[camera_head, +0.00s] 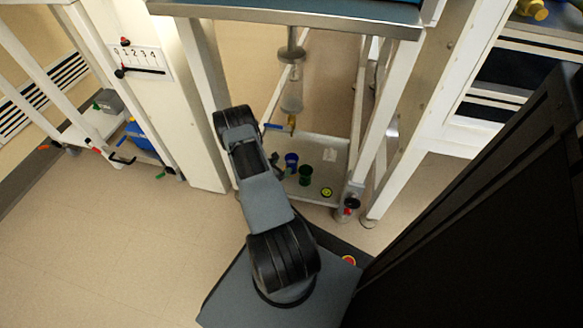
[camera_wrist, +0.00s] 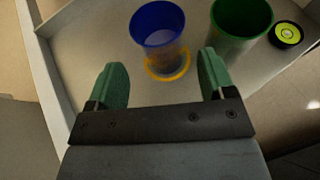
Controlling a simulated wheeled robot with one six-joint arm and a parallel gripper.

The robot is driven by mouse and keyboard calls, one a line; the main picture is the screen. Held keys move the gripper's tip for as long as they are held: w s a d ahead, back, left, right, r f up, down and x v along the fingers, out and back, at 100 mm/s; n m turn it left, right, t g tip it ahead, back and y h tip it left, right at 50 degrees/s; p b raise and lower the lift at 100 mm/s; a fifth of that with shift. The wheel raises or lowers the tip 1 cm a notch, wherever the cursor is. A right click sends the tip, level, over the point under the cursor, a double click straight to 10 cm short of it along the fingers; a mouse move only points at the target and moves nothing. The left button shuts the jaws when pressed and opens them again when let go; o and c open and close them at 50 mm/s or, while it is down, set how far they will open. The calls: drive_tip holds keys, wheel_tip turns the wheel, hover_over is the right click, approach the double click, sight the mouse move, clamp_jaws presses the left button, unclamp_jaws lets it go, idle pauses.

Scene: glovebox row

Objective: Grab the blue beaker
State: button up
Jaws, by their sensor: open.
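The blue beaker (camera_wrist: 158,27) stands upright on a pale tray-like shelf, with a yellow ring (camera_wrist: 168,66) around its foot. In the wrist view it is just beyond my gripper (camera_wrist: 163,75), between the lines of the two green fingers and apart from them. My gripper is open and empty. In the head view the blue beaker (camera_head: 291,161) shows on the low shelf under the frame, to the right of my arm.
A green beaker (camera_wrist: 240,22) stands close to the right of the blue one. A black disc with a yellow-green face (camera_wrist: 287,34) lies further right. The shelf (camera_wrist: 95,40) has a raised edge at left. A valve pipe (camera_head: 291,95) hangs above, and white posts flank the shelf.

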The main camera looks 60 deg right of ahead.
sight(287, 163)
drive_tip(key=shift+x, duration=0.95)
drive_tip(key=b+x, duration=0.3)
drive_tip(key=x, duration=0.1)
drive_tip(key=shift+s+d+f, duration=0.15)
drive_tip(key=shift+d, duration=0.35)
drive_tip(key=c, duration=0.7)
drive_tip(key=shift+c, duration=0.2)
